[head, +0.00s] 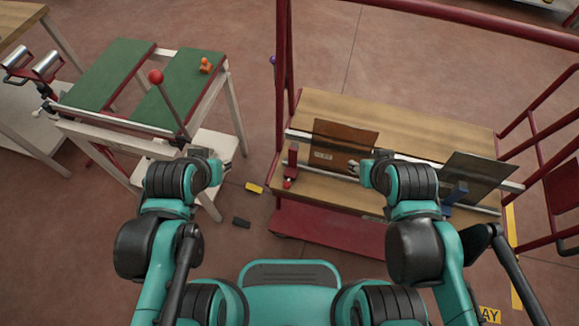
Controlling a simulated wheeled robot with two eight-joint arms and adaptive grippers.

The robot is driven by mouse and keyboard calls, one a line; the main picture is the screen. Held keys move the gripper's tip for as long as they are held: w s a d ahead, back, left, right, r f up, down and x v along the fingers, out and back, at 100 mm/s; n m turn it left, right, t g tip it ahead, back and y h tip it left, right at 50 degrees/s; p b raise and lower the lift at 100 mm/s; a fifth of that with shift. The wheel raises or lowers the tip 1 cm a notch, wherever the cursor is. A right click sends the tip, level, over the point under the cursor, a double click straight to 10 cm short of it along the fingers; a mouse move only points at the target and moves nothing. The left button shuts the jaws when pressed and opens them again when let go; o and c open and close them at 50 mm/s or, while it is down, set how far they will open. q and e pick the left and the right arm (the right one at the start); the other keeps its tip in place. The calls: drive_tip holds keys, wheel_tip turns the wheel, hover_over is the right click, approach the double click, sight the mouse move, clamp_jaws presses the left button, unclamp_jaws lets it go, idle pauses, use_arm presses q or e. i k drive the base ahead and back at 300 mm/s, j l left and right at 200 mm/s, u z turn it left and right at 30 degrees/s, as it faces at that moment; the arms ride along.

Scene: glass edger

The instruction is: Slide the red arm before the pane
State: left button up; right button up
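The red arm (292,162) sits on the metal rail at the left end of the wooden bench, with a red knob at its lower front. It stands just left of a brown tinted pane (345,139), which leans upright on the bench. My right gripper (358,170) is by the lower right part of the brown pane, to the right of the red arm and apart from it. My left gripper (227,165) is left of the bench, over the gap between bench and green table. Both fingertips are too small to tell whether they are open or shut.
A dark grey pane (474,177) and a blue arm (457,193) are at the bench's right end. A green-topped table (187,88) with a red-knobbed lever (157,78) stands left. Red frame posts (284,70) rise at the bench's left. A yellow block (254,187) lies on the floor.

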sight(291, 169)
drive_tip(key=k+j+z, duration=0.25)
drive_tip(key=j, duration=0.25)
drive_tip(key=k+j+z, duration=0.25)
drive_tip(key=k+j, duration=0.1)
drive_tip(key=j, duration=0.1)
